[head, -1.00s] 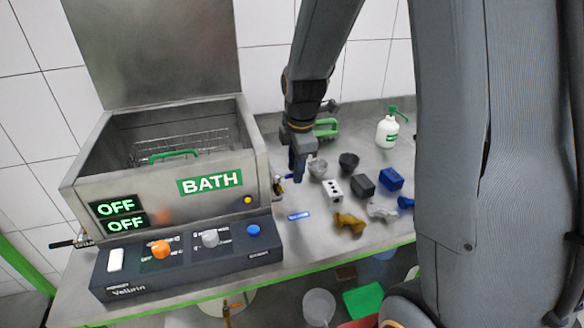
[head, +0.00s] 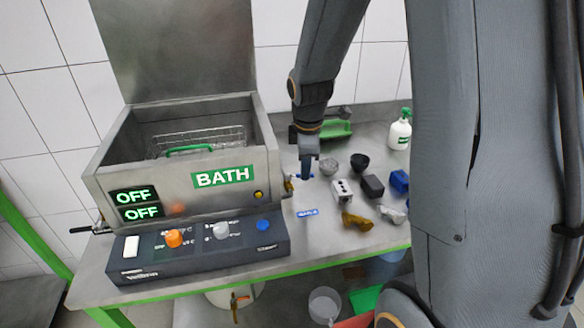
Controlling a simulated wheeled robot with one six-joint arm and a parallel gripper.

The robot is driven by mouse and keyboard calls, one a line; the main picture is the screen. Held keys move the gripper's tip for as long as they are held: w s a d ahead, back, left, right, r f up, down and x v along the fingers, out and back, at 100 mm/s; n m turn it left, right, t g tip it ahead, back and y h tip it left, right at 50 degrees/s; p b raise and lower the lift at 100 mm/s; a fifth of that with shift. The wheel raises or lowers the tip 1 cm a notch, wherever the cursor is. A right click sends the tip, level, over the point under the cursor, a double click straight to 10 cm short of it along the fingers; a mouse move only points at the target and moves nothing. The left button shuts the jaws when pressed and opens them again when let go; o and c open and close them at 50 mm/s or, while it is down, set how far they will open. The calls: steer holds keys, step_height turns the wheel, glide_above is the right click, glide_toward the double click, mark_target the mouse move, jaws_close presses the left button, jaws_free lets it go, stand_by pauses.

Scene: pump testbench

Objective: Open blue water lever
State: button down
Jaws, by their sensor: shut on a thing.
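The steel bath (head: 222,178) with the green BATH label stands on the bench at left. On its right side is a small brass valve (head: 289,184).
Right of the gripper, several small parts lie on the bench, including a white block (head: 342,191), a dark block (head: 372,186) and a yellow part (head: 357,221). A control box (head: 200,250) stands before the bath. A white bottle (head: 400,132) stands at the back.

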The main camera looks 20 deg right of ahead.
steer(key=shift+s+a+m+h, duration=0.15)
steer(key=shift+s+m, duration=0.2)
steer(key=shift+m, duration=0.5)
steer(key=shift+s+m+h, duration=0.15)
steer(key=shift+s+m, duration=0.15)
steer(key=shift+m, duration=0.55)
steer(key=c, duration=1.8)
jaws_free()
steer(key=shift+r, duration=0.1)
steer(key=shift+b+v, duration=0.85)
steer(key=shift+v, duration=3)
steer(key=shift+w+a, duration=0.1)
